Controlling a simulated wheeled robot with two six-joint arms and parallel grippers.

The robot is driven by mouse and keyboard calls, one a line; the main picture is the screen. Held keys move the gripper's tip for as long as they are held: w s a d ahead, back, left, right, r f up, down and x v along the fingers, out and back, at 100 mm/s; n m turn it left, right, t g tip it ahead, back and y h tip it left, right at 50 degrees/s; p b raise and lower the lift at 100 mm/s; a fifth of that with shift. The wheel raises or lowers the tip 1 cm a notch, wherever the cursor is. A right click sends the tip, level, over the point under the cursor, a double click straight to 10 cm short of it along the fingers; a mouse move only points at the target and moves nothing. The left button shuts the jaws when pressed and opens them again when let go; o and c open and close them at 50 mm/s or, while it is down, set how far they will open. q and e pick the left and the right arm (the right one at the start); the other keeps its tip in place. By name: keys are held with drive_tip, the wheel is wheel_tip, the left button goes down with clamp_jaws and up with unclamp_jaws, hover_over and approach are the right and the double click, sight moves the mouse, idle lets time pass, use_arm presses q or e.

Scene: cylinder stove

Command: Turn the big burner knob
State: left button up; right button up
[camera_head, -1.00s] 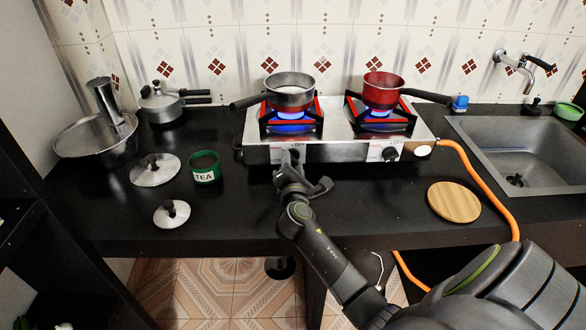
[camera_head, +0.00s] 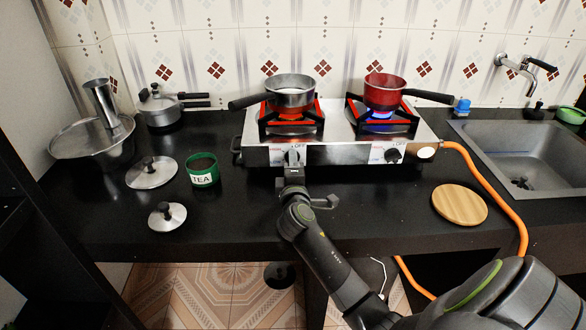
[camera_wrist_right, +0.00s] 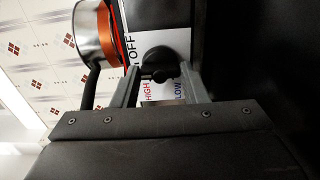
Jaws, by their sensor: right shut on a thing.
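The two-burner stove (camera_head: 345,152) stands on the black counter, with one knob at its left front and one at its right front. My right gripper (camera_head: 292,160) reaches the left knob and is shut on it. In the right wrist view the dark round knob (camera_wrist_right: 158,60) sits between the two fingers of the right gripper (camera_wrist_right: 160,76), beside a label reading OFF, HIGH and LOW. In the head view my gripper mostly hides this knob. The right knob (camera_head: 393,156) is free. No blue flame shows under the left burner (camera_head: 291,123). My left gripper is out of view.
A grey pan (camera_head: 290,95) stands on the left burner and a red pan (camera_head: 385,93) on the right one, over a blue flame. An orange hose (camera_head: 497,203) runs right. A wooden disc (camera_head: 460,205) and a green tea tin (camera_head: 202,171) lie apart from my arm.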

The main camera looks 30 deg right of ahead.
idle(0.5)
drive_tip(key=o, duration=1)
